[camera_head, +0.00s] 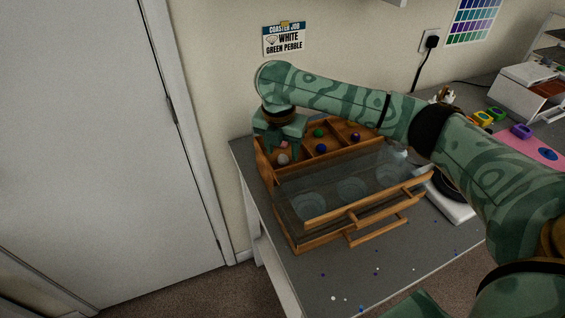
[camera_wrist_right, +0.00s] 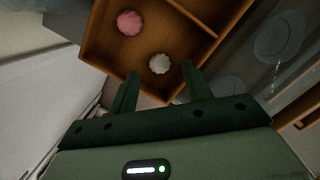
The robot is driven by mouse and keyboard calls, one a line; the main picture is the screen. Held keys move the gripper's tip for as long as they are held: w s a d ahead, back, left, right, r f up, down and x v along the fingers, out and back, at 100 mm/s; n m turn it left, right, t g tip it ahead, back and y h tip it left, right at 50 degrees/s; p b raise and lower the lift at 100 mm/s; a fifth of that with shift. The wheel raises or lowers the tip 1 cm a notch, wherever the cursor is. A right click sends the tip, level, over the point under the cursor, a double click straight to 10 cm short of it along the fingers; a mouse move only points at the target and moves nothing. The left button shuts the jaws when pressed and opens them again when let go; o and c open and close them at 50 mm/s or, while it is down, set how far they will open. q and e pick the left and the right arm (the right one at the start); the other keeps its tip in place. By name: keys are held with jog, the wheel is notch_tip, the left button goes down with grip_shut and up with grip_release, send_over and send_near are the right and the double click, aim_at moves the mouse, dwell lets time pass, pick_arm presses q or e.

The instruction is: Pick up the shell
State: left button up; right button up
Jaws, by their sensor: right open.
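A white ribbed shell (camera_wrist_right: 160,64) lies in the corner compartment of a wooden box (camera_wrist_right: 95,47); a pink shell (camera_wrist_right: 129,22) lies beside it. In the head view the white shell (camera_head: 283,159) looks greyish, with the pink shell (camera_head: 284,145) just behind it. My right gripper (camera_wrist_right: 159,72) is open and empty, its two fingers pointing down at the compartment. The white shell shows between and just beyond the fingertips; I cannot tell whether they touch it. In the head view the right gripper (camera_head: 282,147) is over the box's left end. My left gripper is not in view.
Other compartments hold a green pebble (camera_head: 319,132) and dark blue balls. A clear-topped wooden case (camera_head: 360,215) with round moulds stands in front. A wall sign (camera_head: 285,40) reads "WHITE" and "GREEN PEBBLE" under "COASTER JOB". Small beads dot the grey table (camera_head: 400,285).

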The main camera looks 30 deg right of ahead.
notch_tip(320, 180, down, 2)
jog(key=shift+w+d+f+b, duration=0.15)
jog(key=shift+f+b, duration=0.05)
jog(key=shift+b, duration=0.1)
jog(key=shift+r, duration=0.2)
jog(key=c, duration=1)
jog(key=shift+c, duration=0.2)
